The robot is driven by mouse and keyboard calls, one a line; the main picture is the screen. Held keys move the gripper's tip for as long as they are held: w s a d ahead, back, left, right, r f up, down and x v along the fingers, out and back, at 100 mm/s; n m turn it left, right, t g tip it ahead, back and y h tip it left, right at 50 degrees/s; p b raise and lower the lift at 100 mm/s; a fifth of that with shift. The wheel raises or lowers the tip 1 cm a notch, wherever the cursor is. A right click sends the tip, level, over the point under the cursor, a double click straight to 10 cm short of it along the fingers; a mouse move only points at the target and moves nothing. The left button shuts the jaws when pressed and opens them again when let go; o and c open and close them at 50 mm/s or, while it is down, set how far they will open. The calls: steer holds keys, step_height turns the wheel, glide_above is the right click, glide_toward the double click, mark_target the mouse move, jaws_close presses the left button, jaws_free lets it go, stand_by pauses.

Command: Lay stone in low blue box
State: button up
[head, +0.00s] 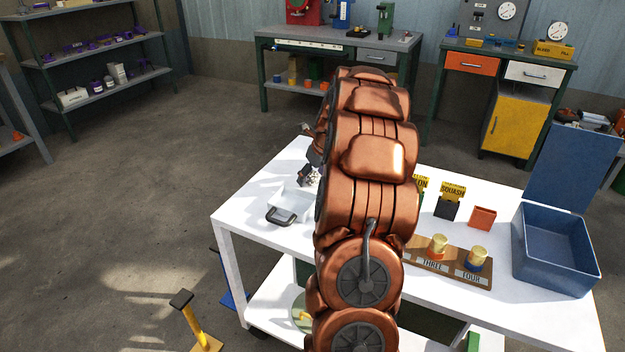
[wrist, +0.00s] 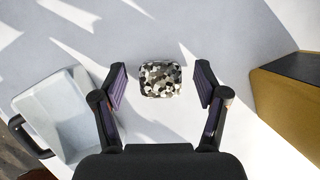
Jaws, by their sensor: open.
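The stone (wrist: 160,79), a small block speckled black, white and grey, lies on the white table top in the wrist view. My gripper (wrist: 161,72) is open, with one purple-padded finger on each side of the stone. Gaps show between the stone and both fingers. In the head view my copper arm hides most of the gripper and the area around it. The blue box (head: 530,259), open at the top and empty as far as I see, stands at the right end of the white table (head: 245,211).
A white tray with a dark handle (head: 292,204) is left of the gripper; it also shows in the wrist view (wrist: 62,112). A yellow-brown block (wrist: 285,100) is at the right.

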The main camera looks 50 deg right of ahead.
jaws_close()
stand_by(0.5)
steer(key=shift+r, duration=0.15)
